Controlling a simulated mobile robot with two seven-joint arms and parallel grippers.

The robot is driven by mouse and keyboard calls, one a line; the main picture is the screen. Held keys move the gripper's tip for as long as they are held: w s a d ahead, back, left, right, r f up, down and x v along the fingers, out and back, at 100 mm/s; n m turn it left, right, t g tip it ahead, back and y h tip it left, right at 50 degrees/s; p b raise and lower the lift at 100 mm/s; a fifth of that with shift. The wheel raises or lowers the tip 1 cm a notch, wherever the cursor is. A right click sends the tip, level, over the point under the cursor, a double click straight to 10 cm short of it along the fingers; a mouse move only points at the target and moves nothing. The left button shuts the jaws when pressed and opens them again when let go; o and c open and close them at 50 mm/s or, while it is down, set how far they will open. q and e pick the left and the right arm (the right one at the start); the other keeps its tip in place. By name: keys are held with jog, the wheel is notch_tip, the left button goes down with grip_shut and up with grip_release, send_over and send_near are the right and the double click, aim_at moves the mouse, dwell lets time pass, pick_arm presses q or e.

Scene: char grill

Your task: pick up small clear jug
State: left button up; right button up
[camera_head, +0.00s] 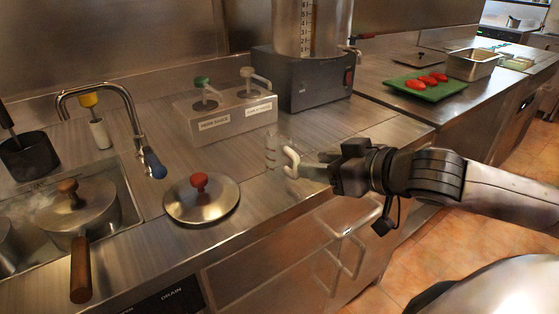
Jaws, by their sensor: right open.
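The small clear jug (271,153) stands on the steel counter near its front edge, in front of the sauce pump box. It is nearly see-through, with pale marks on its left side and a pale curved shape at its right. My right gripper (303,167) reaches in from the right and is open, with its fingers at the jug's right side. I cannot tell whether they touch it. My left gripper is not in view.
A lid with a red knob (200,197) lies left of the jug. A sauce pump box (225,120) and a dark-based machine (305,85) stand behind. A sink holds a pot (78,212) at left.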

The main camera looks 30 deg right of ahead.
aim_at(297, 177)
jog(key=shift+w+f, duration=0.25)
jog(key=shift+w, duration=0.3)
jog(key=shift+f+x, duration=0.2)
jog(key=shift+x, duration=1.1)
jog(key=shift+f+x, duration=0.2)
jog(key=shift+x, duration=1.15)
jog(key=shift+s+a, duration=0.2)
grip_shut()
